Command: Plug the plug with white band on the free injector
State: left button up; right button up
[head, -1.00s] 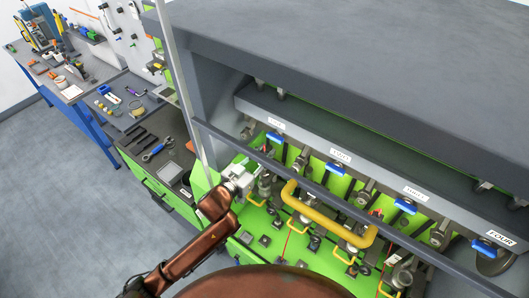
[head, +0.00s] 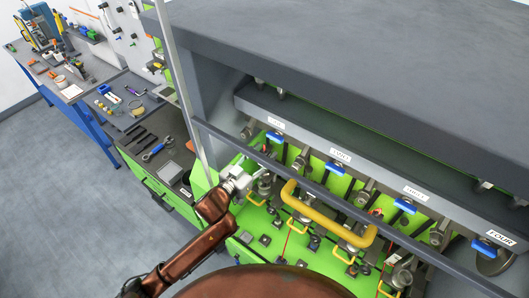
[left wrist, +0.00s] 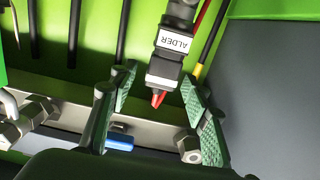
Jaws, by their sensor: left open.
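My left gripper (head: 252,178) reaches into the left end of the green testbench in the head view. In the left wrist view my left gripper (left wrist: 157,80) is open, with green-padded fingers on either side of a dark body labelled ALDER (left wrist: 176,42) with a red tip (left wrist: 158,99). The pads do not visibly touch it. A black cable with a yellow band (left wrist: 201,70) runs just right of it. My right gripper is not in view.
A yellow handle (head: 325,213) and a dark horizontal bar (head: 300,180) cross the bench front. Several blue-handled valves (head: 335,169) sit under the labelled rail. Black cables (left wrist: 122,30) hang against the green back. A grey panel (left wrist: 268,85) stands at right.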

pick_arm(q)
jog(key=v, duration=1.1)
